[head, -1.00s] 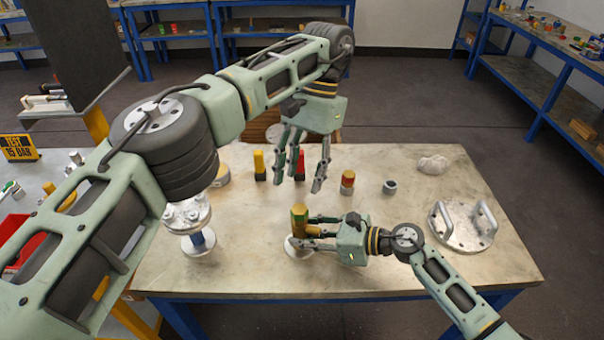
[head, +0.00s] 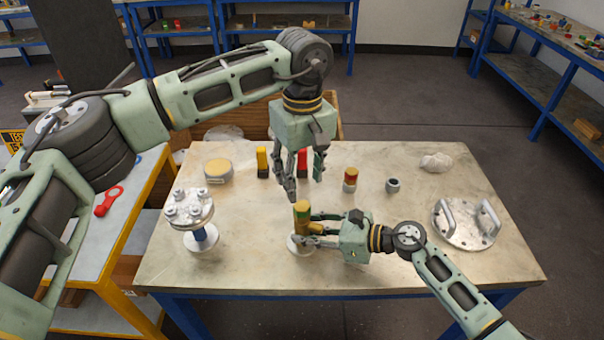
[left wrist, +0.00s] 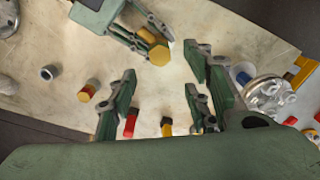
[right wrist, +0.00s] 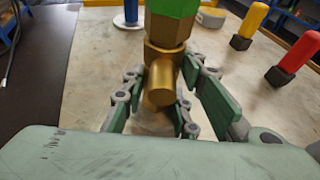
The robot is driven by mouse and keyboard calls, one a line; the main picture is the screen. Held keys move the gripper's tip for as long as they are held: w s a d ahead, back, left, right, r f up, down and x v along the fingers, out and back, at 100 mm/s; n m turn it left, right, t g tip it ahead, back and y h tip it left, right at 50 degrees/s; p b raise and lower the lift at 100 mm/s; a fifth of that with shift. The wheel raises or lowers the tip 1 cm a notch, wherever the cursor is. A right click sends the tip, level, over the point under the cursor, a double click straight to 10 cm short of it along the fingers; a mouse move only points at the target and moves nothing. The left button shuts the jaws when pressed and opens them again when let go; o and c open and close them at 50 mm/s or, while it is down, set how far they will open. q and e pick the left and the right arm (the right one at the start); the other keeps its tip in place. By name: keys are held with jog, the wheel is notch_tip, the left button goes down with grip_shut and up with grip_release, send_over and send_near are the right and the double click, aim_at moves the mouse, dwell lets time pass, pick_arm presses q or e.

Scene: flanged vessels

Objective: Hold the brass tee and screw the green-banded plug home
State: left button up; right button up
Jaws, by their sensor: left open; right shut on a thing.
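The brass tee (head: 304,229) stands upright on a pale round base (head: 300,246) near the table's front middle. The green-banded plug (head: 302,208) sits upright on top of the tee; how deep it sits I cannot tell. Its hexagonal yellow top (left wrist: 160,54) shows in the left wrist view. My right gripper (head: 308,230) is shut on the tee from the right; the right wrist view shows its fingers either side of the brass side branch (right wrist: 160,84). My left gripper (head: 304,186) is open and empty, fingers pointing down, above and slightly behind the plug, apart from it.
A flanged vessel (head: 188,208) stands at the left. Behind are yellow (head: 262,162) and red (head: 302,163) black-based pieces, a red-and-yellow plug (head: 350,178) and a grey ring (head: 393,185). A handled flange lid (head: 465,224) lies right. The table's front right is clear.

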aim_at(301, 205)
pick_arm(q)
jog(key=shift+s+f, duration=0.1)
jog(key=shift+f, duration=4.9)
jog(key=shift+c, duration=0.2)
grip_shut()
